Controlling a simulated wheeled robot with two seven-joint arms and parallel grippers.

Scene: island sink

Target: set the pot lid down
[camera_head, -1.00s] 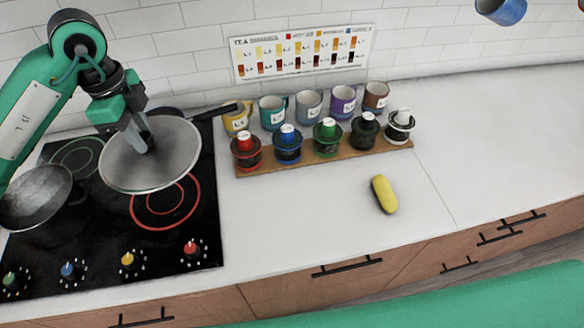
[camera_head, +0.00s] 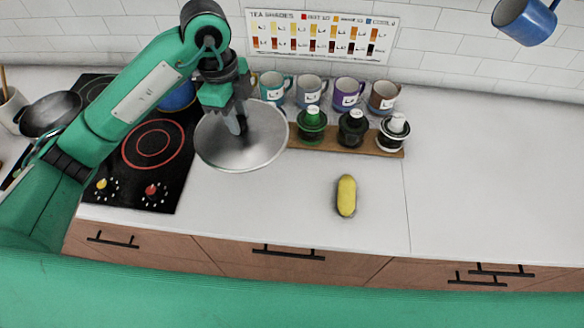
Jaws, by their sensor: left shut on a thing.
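The pot lid (camera_head: 262,145) is a round grey metal disc. It is above the white counter, just right of the cooktop, and its near edge looks a little tilted towards me. My left gripper (camera_head: 238,124) comes down from above and is shut on the lid's handle, which the fingers mostly hide. I cannot tell whether the lid touches the counter. A blue pot (camera_head: 177,96) at the back of the cooktop shows partly behind my left arm. My right gripper is not in view.
A wooden board (camera_head: 350,141) with several lidded jars stands right of the lid, with mugs (camera_head: 311,92) behind it. A yellow sponge-like thing (camera_head: 346,195) lies on the counter. The counter (camera_head: 480,180) is clear at right. A pan (camera_head: 50,112) sits at left.

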